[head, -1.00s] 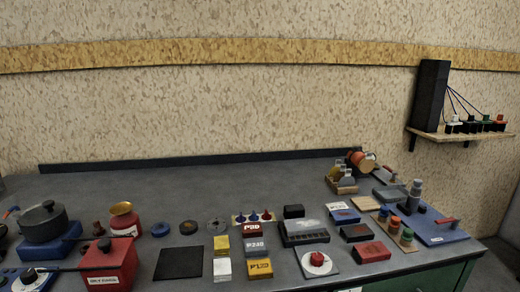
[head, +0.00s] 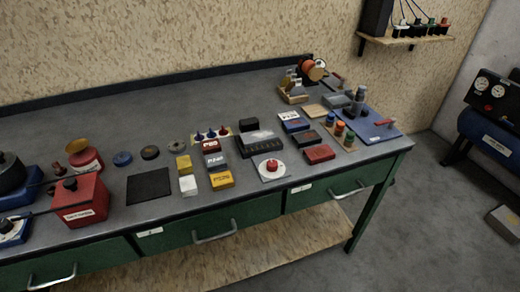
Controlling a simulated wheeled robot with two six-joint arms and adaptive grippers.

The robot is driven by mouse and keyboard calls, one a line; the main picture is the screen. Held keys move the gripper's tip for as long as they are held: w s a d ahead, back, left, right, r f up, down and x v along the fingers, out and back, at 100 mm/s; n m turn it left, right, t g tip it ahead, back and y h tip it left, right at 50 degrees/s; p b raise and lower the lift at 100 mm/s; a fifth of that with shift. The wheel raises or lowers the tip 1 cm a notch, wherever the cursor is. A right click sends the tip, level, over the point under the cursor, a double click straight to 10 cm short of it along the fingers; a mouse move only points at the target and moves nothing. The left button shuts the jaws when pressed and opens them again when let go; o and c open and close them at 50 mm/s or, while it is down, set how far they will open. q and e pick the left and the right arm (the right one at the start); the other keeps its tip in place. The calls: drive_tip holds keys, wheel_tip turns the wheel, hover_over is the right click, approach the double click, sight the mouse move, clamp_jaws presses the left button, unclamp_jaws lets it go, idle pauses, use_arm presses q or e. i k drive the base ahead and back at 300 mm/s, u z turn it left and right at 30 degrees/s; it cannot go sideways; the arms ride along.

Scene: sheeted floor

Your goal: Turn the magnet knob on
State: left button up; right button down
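A red knob (head: 272,166) sits on a round white dial on a pale square plate near the front edge of the bench, right of centre in the head view. A blue plate (head: 376,130) at the bench's right end carries a small red lever (head: 385,122). A dark knob on a white dial (head: 8,227) is on a blue box at the far left. No label readable here tells which one is the magnet knob. Neither of my grippers is in view.
The grey bench (head: 115,210) has green drawers with metal handles. A red box (head: 80,198), a black mat (head: 148,186), sanding blocks (head: 221,180) and a dark red block (head: 319,154) stand near its front. Open floor (head: 425,220) lies right of the bench, before a blue tank (head: 490,135).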

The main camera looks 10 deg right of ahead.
sight(272, 165)
drive_tip(key=z, duration=2.45)
drive_tip(key=k, duration=1)
drive_tip(key=u, duration=1.05)
drive_tip(key=i, duration=0.5)
drive_tip(key=u, duration=0.05)
